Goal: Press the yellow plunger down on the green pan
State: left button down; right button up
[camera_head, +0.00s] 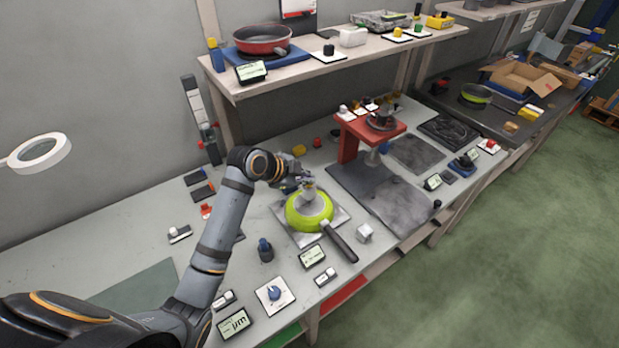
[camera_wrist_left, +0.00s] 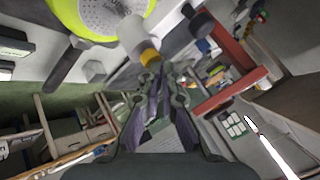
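The green pan (camera_head: 294,218) sits on a square metal plate (camera_head: 287,234) on the workbench, its dark handle pointing to the lower right. A pale grey cylinder with a yellow end, the yellow plunger (camera_head: 308,184), stands over the middle of the pan. In the left wrist view, the pan (camera_wrist_left: 68,14) shows a speckled pale face, and the plunger's yellow end (camera_wrist_left: 150,57) is close to my fingertips. My left gripper (camera_head: 303,177) is beside the plunger's top. Its fingertips (camera_wrist_left: 163,72) look together, with nothing seen between them; contact is unclear. My right gripper is not in view.
A red stand (camera_head: 349,146) is to the right of the pan on the bench. A small white cube (camera_head: 365,233) is near the pan handle. A display (camera_head: 312,256) and a blue knob (camera_head: 274,292) are in front. A shelf with a red pan (camera_head: 262,40) is above.

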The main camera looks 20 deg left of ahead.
pick_arm(q)
jog(key=shift+w+a+r+p, duration=0.1)
jog(key=shift+w+r+p, duration=0.05)
jog(key=shift+r+p, duration=0.85)
jog(key=shift+r, duration=0.2)
notch_tip(320, 180, up, 5)
jog(key=p, duration=0.4)
